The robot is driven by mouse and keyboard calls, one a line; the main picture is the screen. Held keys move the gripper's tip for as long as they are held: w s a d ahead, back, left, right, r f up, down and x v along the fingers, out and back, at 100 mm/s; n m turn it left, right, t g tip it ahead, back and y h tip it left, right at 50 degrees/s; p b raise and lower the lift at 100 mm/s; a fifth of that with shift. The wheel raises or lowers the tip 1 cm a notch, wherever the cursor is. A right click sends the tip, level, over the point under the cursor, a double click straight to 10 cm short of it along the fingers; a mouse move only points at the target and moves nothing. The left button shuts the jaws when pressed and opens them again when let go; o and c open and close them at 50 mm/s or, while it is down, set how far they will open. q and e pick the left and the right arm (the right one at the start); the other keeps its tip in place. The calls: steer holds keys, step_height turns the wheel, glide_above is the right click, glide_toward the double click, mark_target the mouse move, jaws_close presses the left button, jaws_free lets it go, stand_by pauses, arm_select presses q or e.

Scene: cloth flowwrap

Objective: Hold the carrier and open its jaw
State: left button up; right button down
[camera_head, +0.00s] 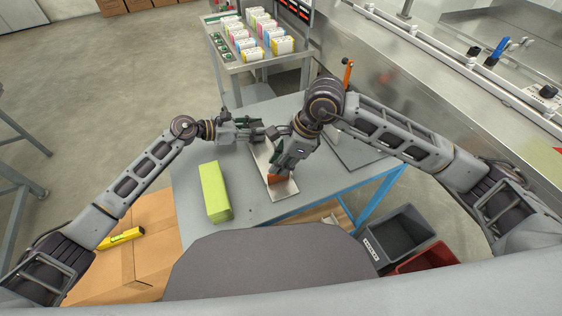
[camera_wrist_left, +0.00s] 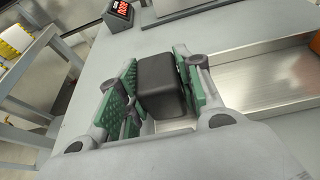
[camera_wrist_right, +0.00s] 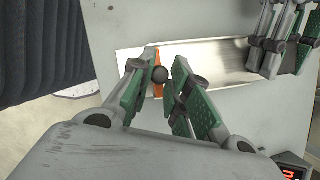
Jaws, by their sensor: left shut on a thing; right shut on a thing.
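My left gripper (camera_head: 256,132) is shut on a dark block (camera_wrist_left: 160,80), seemingly part of the carrier, at the far end of a metal plate (camera_head: 284,189). In the left wrist view its green pads press the block from both sides. My right gripper (camera_head: 284,172) is over the near part of the plate, shut on a small black round knob (camera_wrist_right: 160,74). An orange piece (camera_wrist_right: 153,64), possibly the jaw, stands beside the knob; it also shows in the head view (camera_head: 277,180). The rest of the carrier is hidden by the grippers, so I cannot tell how far the jaw is open.
A lime-green box (camera_head: 214,191) lies on the grey table (camera_head: 245,203) left of the plate. A side table (camera_head: 268,65) with several small boxes stands behind. A grey bin (camera_head: 398,233) and a red bin (camera_head: 428,259) sit below right. A cardboard box (camera_head: 150,255) is at left.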

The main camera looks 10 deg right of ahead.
steer(key=shift+s+d, duration=0.2)
steer(key=shift+s, duration=0.55)
steer(key=shift+s+d, duration=0.25)
steer(key=shift+s, duration=0.45)
steer(key=shift+s+d, duration=0.2)
steer(key=shift+s, duration=0.55)
steer(key=c, duration=1.3)
jaws_free()
steer(key=shift+c, duration=0.2)
steer(key=shift+r, duration=0.15)
steer(key=v, duration=1.1)
steer(key=shift+d+r, duration=0.15)
steer(key=shift+r, duration=0.2)
